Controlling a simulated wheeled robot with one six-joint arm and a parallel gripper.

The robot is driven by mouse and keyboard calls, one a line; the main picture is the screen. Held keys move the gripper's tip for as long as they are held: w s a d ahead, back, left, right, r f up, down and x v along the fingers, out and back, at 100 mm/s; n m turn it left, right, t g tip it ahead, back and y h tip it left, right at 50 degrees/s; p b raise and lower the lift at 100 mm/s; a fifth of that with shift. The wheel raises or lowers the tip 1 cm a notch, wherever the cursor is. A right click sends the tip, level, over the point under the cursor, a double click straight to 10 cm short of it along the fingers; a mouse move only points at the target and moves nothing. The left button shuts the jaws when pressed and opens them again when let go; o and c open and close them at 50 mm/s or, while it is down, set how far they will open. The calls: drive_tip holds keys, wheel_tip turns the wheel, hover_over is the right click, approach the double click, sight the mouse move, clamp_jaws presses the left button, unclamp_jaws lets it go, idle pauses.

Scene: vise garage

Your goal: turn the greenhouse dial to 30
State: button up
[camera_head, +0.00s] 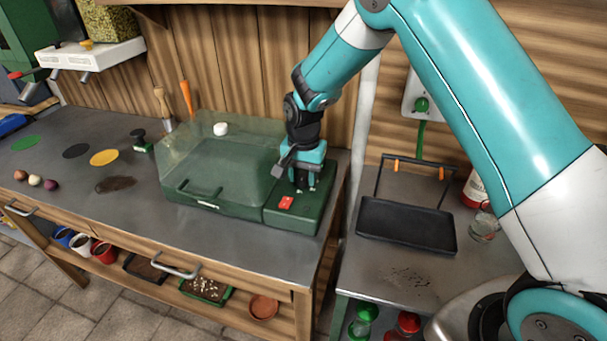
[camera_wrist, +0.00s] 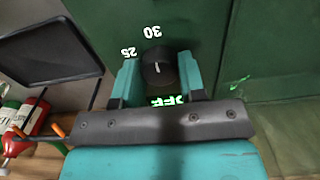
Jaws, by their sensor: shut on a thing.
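The green mini greenhouse (camera_head: 215,168) with its clear lid stands on the grey workbench. My gripper (camera_head: 303,180) reaches down over the panel at its right end and hides the dial in the head view. In the wrist view, the round black dial (camera_wrist: 158,66) sits between the two teal fingers of my gripper (camera_wrist: 159,77), which are shut on its sides. A short white mark shows on the dial, roughly toward the white "30" (camera_wrist: 152,31); exact alignment is hard to tell. The "25" (camera_wrist: 128,52) is to its left. A green-lit "OFF" (camera_wrist: 165,100) is below, partly covered.
A red switch (camera_head: 285,203) is on the panel in front of my gripper. A white knob (camera_head: 220,129) tops the lid. A black tray (camera_head: 405,225) lies on the right-hand table across a gap. Free bench top (camera_head: 150,215) lies left of the greenhouse.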

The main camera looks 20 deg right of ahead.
sight(303, 177)
drive_tip(key=shift+r, duration=0.1)
drive_tip(key=o, duration=0.9)
wheel_tip(303, 177, up, 17)
drive_tip(key=shift+r+b, duration=0.2)
drive_tip(key=shift+b, duration=0.85)
drive_tip(key=s+a+n+y, duration=0.1)
drive_tip(key=s+n, duration=0.4)
drive_tip(key=s, duration=0.5)
drive_tip(key=s+a+r+n+y, duration=0.1)
drive_tip(key=s+n, duration=0.3)
drive_tip(key=s, duration=0.6)
drive_tip(key=s+a+r+n+y, duration=0.1)
drive_tip(key=s+n, duration=0.4)
drive_tip(key=s, duration=0.6)
drive_tip(key=shift+a+r+n+y, duration=0.15)
drive_tip(key=shift+a+n+y, duration=0.15)
drive_tip(key=shift+a+y, duration=0.4)
